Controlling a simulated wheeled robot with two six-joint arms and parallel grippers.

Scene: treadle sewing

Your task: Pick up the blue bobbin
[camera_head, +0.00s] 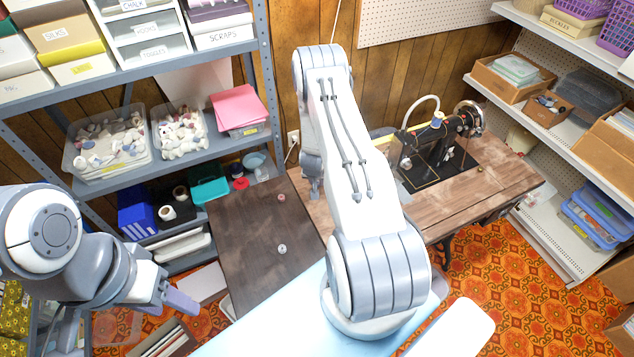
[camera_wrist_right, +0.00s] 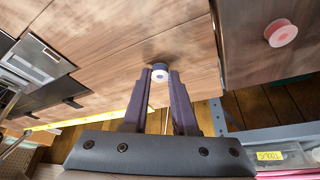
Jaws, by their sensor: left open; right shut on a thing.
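The blue bobbin (camera_wrist_right: 160,71), with a blue rim and a pale end face, sits between the fingertips of my right gripper (camera_wrist_right: 160,77) in the right wrist view. The fingers are shut on it, over the brown wooden table top; whether it touches the wood I cannot tell. In the head view my right arm hides the blue bobbin and most of the right gripper. My left gripper (camera_head: 180,301) is open and empty at the lower left, above the floor and well away from the table.
A pink bobbin (camera_wrist_right: 281,33) stands on the wood at the right of the wrist view. The black sewing machine (camera_head: 440,148) stands on the wooden table (camera_head: 500,182) behind my right arm. Shelves with bins (camera_head: 108,145) line the left; more shelving stands at the right.

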